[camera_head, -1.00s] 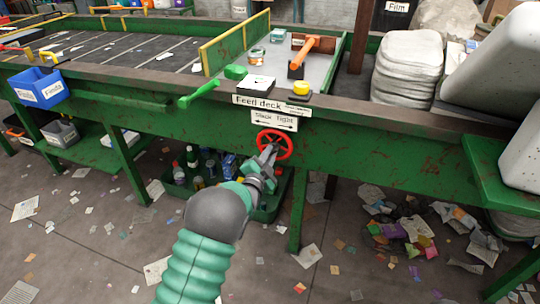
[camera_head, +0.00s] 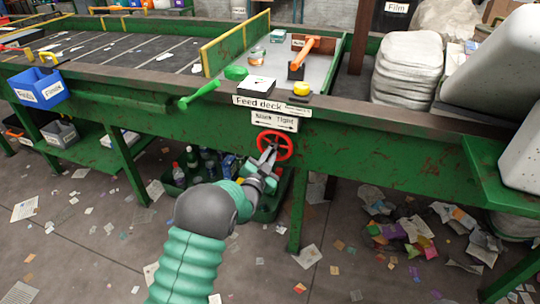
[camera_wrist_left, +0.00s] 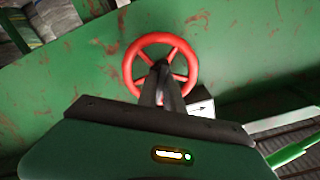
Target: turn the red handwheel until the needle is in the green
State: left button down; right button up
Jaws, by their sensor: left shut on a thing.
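The red handwheel (camera_head: 287,147) is mounted on the green front side of the belt frame, under a sign reading "Slack Tight" with arrows. It also shows in the wrist view (camera_wrist_left: 133,62), upright with its spokes in sight. My left gripper (camera_head: 269,157) reaches it from below. In the wrist view its fingers (camera_wrist_left: 161,72) are together at the wheel's middle, shut on the wheel; they hide the hub and lower spokes. A white-faced box (camera_head: 258,84) with a small dark mark, perhaps the gauge, stands on the deck above. Its needle and any green zone are too small to read. My right gripper is out of view.
A "Feed deck" label (camera_head: 259,103) sits above the wheel. A green lever (camera_head: 199,94) and a yellow button (camera_head: 301,88) are on the deck edge. A dark green crate (camera_head: 266,211) with bottles stands below, behind my arm. Paper litters the floor.

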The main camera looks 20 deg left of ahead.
pick_arm(q)
jog(key=n, duration=0.3)
jog(key=f+n, duration=0.1)
jog(key=n, duration=0.2)
jog(key=shift+s, duration=0.1)
dwell(0.5)
jog(key=c, duration=1.5)
grip_release()
jog(key=shift+r, duration=0.25)
jog(key=shift+r, duration=0.1)
jog(key=s+p, duration=0.1)
jog(key=s, duration=0.4)
jog(key=s+p, duration=0.1)
jog(key=s, duration=0.5)
jog(key=s+p, duration=0.1)
jog(key=s, duration=0.4)
jog(key=shift+s+a, duration=0.3)
jog(key=shift+s, duration=0.05)
